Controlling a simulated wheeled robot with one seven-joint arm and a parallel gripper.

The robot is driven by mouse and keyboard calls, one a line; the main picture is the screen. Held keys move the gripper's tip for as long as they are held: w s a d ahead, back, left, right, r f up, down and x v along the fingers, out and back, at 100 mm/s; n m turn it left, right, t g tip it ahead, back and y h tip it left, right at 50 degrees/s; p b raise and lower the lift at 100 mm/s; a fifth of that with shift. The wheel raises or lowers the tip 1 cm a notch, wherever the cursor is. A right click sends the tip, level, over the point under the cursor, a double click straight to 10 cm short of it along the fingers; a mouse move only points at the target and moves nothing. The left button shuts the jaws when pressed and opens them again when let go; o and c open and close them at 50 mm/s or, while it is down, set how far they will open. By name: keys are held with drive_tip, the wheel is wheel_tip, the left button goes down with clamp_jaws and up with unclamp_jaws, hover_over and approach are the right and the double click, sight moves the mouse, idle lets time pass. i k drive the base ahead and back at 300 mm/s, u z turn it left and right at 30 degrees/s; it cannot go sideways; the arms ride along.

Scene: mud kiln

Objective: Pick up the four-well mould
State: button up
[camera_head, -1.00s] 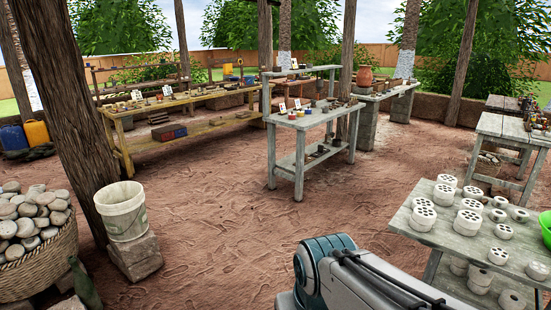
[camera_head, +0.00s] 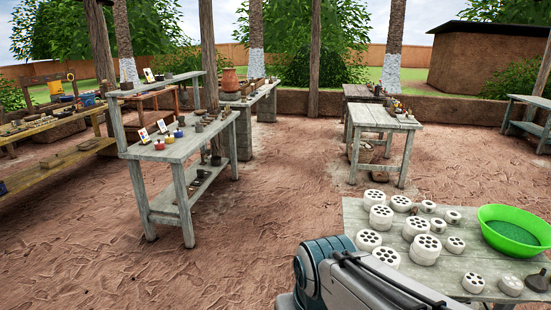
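I cannot pick out a four-well mould for certain. Several round white pieces with dark holes in their tops (camera_head: 426,248) stand on the near grey table (camera_head: 352,212) at the lower right; their holes are too small to count surely. Smaller white pieces, some with one hole, stand among them. Small items on the other tables are too far off to tell. My arm shows at the bottom middle, in front of the near table's left part. My gripper is not in view.
A green bowl (camera_head: 514,231) sits on the near table's right side. A tall grey table (camera_head: 178,150) stands left of centre, another (camera_head: 384,118) beyond the near table. A long wooden bench (camera_head: 52,123) is at far left. Bare earth lies open between them.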

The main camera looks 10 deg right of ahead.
sight(510, 285)
drive_tip(key=z, duration=0.85)
drive_tip(key=i, duration=0.85)
drive_tip(key=z, duration=1.2)
drive_tip(key=i, duration=0.3)
drive_tip(key=z, duration=0.05)
